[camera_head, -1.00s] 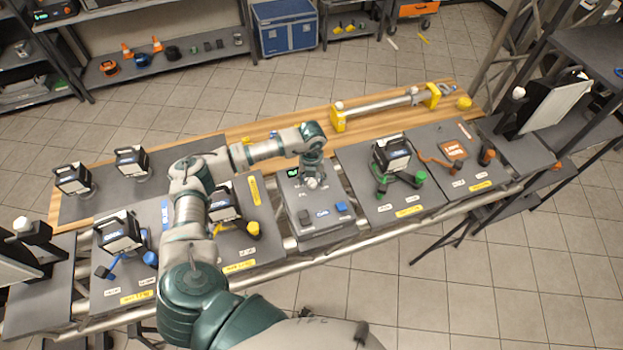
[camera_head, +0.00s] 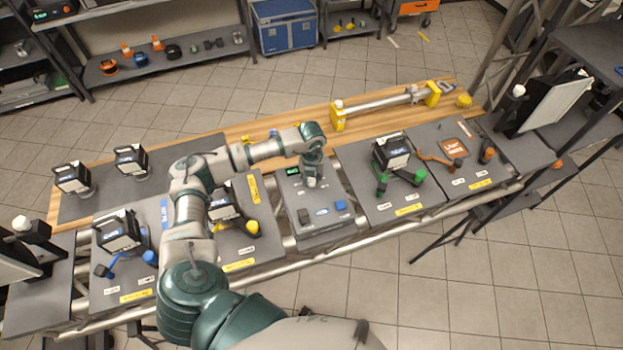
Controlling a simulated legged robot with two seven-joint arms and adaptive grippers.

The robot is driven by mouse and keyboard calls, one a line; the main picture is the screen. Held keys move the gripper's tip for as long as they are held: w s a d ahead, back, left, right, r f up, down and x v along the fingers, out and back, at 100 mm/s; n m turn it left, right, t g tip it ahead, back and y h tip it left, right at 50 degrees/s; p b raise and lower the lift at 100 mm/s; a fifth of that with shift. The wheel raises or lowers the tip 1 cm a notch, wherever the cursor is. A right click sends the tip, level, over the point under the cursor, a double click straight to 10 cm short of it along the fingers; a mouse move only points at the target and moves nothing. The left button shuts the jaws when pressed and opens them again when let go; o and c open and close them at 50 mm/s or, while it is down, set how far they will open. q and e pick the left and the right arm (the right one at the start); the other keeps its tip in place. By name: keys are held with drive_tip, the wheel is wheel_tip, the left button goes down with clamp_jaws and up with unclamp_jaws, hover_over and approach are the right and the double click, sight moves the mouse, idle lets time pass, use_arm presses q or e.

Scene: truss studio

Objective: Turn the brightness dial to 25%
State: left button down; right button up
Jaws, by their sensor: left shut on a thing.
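The grey control console (camera_head: 325,232) stands in the middle of the bench, with a small green-lit display (camera_head: 293,171) at its back left, too small to read. A blue button (camera_head: 341,205) and an oval label (camera_head: 322,212) are near its front. My left gripper (camera_head: 312,184) points down onto the console's back part, right of the display. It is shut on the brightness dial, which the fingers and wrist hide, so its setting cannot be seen. My right gripper is not in view.
Lamps with yellow (camera_head: 252,227) and blue (camera_head: 150,257) knobs stand to the left. A yellow-ended tube (camera_head: 380,105) lies behind on the wooden bench.

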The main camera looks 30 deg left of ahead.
sight(311, 180)
use_arm(q)
drive_tip(key=m+b, duration=0.2)
drive_tip(key=shift+f+m, duration=0.15)
drive_tip(key=shift+m, duration=0.15)
drive_tip(key=m+b, duration=0.2)
drive_tip(key=m, duration=0.1)
drive_tip(key=shift+m, duration=0.3)
drive_tip(key=m+b, duration=0.2)
drive_tip(key=m, duration=0.2)
drive_tip(key=shift+m+b, duration=0.3)
drive_tip(key=shift+m, duration=0.1)
drive_tip(key=c, duration=0.8)
unclamp_jaws()
drive_tip(key=shift+a, duration=0.1)
wheel_tip(311, 180, up, 12)
drive_tip(key=shift+w+r, duration=0.1)
